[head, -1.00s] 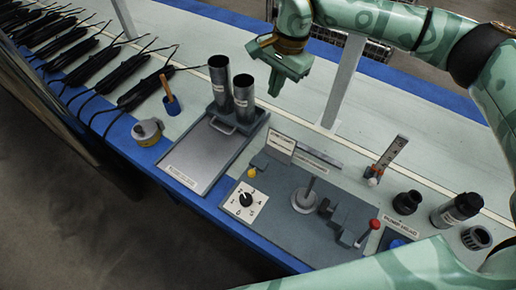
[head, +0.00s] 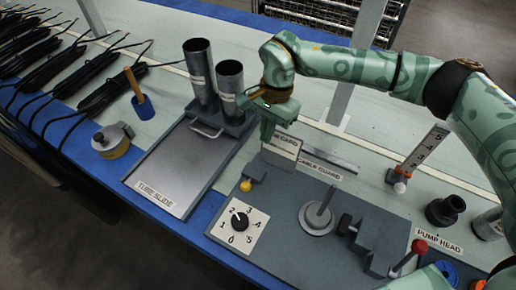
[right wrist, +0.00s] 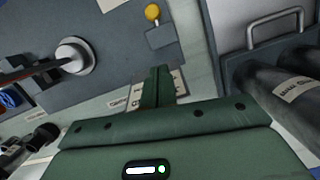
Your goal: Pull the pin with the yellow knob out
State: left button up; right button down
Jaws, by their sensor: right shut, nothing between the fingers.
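The yellow knob (head: 246,186) sits on a small grey block at the back left corner of the grey fixture board (head: 290,205). My right gripper (head: 267,138) is shut and empty, pointing down behind the knob, near the upright card. Its fingers (right wrist: 158,76) show closed together in the right wrist view, apart from the knob. My left gripper is out of view.
A numbered dial (head: 239,220) lies in front of the knob. A tube slide tray (head: 178,172) and two upright metal tubes (head: 198,72) stand left. An upright rod (head: 324,205) and a red-knobbed lever (head: 419,246) are to the right. A labelled card (head: 281,148) stands behind.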

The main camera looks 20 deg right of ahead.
jog(key=b, duration=0.3)
send_near(251, 180)
jog(key=f, duration=0.1)
jog(key=w+d+f, duration=0.1)
jog(key=f, duration=0.1)
jog(key=d+f, duration=0.1)
jog(key=f, duration=0.1)
jog(key=shift+w, duration=0.3)
jog(key=shift+s+a+f+b, duration=0.15)
jog(key=shift+s+a+b, duration=0.05)
jog(key=shift+s+a, duration=0.2)
jog(key=shift+s+a+f+b, duration=0.2)
jog(key=shift+s+a, duration=0.05)
jog(key=shift+a, duration=0.25)
jog(key=shift+s+a+f, duration=0.15)
jog(key=shift+s+a, duration=0.3)
jog(key=shift+a, duration=0.15)
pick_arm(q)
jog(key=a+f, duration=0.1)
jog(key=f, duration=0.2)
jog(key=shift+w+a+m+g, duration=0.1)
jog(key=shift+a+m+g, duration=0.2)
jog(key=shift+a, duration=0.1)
